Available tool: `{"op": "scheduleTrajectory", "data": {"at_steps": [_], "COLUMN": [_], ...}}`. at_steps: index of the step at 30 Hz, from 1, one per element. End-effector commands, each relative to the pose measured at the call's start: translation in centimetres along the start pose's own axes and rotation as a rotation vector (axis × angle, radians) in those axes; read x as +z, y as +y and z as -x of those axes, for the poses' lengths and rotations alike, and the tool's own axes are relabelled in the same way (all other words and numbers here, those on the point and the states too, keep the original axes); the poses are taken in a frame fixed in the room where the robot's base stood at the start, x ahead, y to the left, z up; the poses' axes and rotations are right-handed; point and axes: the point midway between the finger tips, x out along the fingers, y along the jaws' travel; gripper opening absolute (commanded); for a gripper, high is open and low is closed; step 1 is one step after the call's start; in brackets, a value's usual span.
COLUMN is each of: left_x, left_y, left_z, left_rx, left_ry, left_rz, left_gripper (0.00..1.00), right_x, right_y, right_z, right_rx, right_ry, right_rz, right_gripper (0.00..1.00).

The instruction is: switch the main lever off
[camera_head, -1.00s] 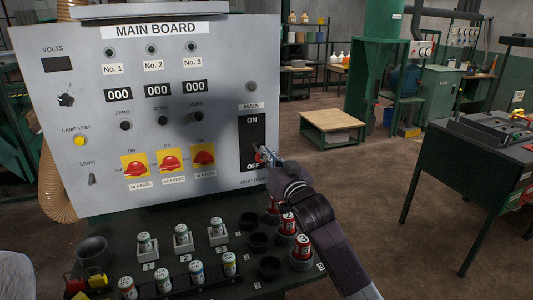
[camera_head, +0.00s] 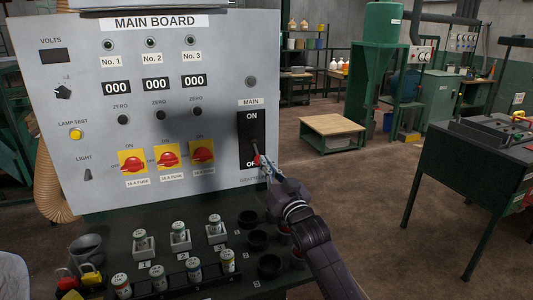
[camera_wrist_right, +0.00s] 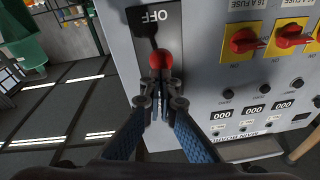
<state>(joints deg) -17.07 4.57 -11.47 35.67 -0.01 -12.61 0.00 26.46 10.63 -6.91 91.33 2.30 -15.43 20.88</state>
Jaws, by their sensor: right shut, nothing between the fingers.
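The main lever (camera_head: 256,160) has a red knob and sits on a black plate (camera_head: 243,130) marked ON at the top and OFF at the bottom, on the right of the grey main board. Its knob is low, beside the OFF mark. My right gripper (camera_head: 264,166) is shut and empty, with its tips at the knob. The right wrist view shows the board upside down, with the knob (camera_wrist_right: 162,60) just past the closed fingertips (camera_wrist_right: 160,82); whether they touch it I cannot tell. My left gripper is out of view.
Three red fuse switches (camera_head: 168,158) on yellow plates are left of the lever. Below the board, a dark shelf holds several fuses (camera_head: 180,232) and black cups (camera_head: 270,264). A green table (camera_head: 470,165) stands at right; floor between is open.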

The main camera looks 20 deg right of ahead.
Motion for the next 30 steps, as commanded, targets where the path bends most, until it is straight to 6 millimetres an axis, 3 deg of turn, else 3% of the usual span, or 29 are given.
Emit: {"op": "scheduleTrajectory", "data": {"at_steps": [9,13,24,30], "left_x": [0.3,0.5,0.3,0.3], "left_y": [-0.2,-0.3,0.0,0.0], "left_z": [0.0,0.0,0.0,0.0], "left_rx": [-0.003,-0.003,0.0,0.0], "left_ry": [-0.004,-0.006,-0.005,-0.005], "left_rz": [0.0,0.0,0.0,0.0], "left_gripper": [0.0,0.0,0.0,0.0], "right_x": [0.3,-0.5,-7.3,-9.4], "right_y": [0.1,0.0,-1.3,-1.7], "right_z": [0.0,-0.2,-1.3,-1.7], "right_rx": [0.002,0.002,-0.001,0.0], "right_ry": [-0.007,-0.005,0.003,0.001], "right_rz": [-0.001,-0.001,-0.001,0.0], "right_gripper": [0.0,0.0,0.0,0.0]}}
